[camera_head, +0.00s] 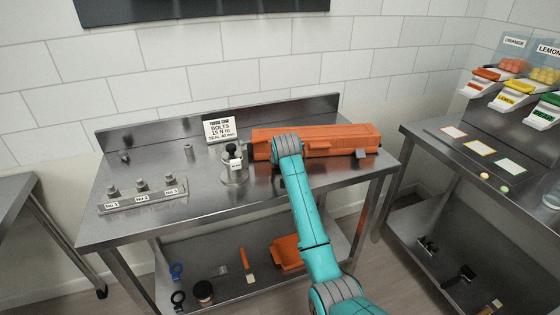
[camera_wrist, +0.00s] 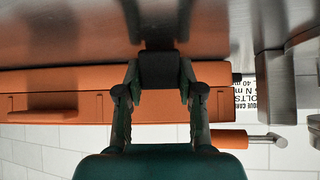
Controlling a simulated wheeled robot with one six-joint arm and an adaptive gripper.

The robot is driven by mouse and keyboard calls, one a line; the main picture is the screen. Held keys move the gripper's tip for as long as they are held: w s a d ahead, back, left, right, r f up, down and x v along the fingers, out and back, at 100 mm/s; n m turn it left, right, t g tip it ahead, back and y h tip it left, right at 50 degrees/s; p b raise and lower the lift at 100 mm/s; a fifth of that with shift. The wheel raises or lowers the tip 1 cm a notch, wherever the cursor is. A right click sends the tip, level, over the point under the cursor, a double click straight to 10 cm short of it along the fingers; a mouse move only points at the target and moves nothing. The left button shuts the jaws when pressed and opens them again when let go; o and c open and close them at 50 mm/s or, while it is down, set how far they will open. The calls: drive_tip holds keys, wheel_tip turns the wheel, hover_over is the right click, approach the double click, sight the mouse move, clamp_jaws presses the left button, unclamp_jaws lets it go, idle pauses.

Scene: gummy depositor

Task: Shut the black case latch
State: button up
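The long orange case (camera_head: 335,138) lies on the middle steel table, against its right half. My gripper reaches its near side; my arm hides its fingertips and the latch there in the head view. In the wrist view my gripper (camera_wrist: 160,75) has its two fingers standing apart, one on each side of a black block that looks like the case latch (camera_wrist: 160,68), in front of the orange case (camera_wrist: 60,100). The block fills the gap between the fingers. I cannot tell whether they press on it.
A steel fixture with a black knob (camera_head: 232,165) stands left of the case. A bolt rack (camera_head: 142,196) is at the table's left, and a sign (camera_head: 219,129) stands behind. Tools lie on the lower shelf (camera_head: 225,285). Another table (camera_head: 460,150) stands to the right.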

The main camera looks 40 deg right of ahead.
drive_tip(key=shift+c, duration=0.8)
drive_tip(key=shift+r, duration=0.1)
drive_tip(key=shift+w+d+r+g+y, duration=0.15)
drive_tip(key=shift+r+g+y, duration=0.15)
drive_tip(key=shift+g, duration=0.2)
drive_tip(key=shift+w+r+g+y, duration=0.15)
drive_tip(key=shift+g+y, duration=0.15)
drive_tip(key=shift+g, duration=0.2)
drive_tip(key=shift+w+d+r+g+y, duration=0.2)
drive_tip(key=shift+g+y, duration=0.35)
drive_tip(key=shift+g, duration=0.45)
drive_tip(key=shift+w+d+r+g+y, duration=0.1)
drive_tip(key=shift+w+r+g+y, duration=0.2)
drive_tip(key=shift+g+y, duration=0.5)
drive_tip(key=shift+w+g, duration=0.1)
drive_tip(key=shift+g, duration=0.4)
drive_tip(key=o, duration=1.2)
drive_tip(key=shift+f, duration=0.1)
drive_tip(key=shift+c, duration=0.2)
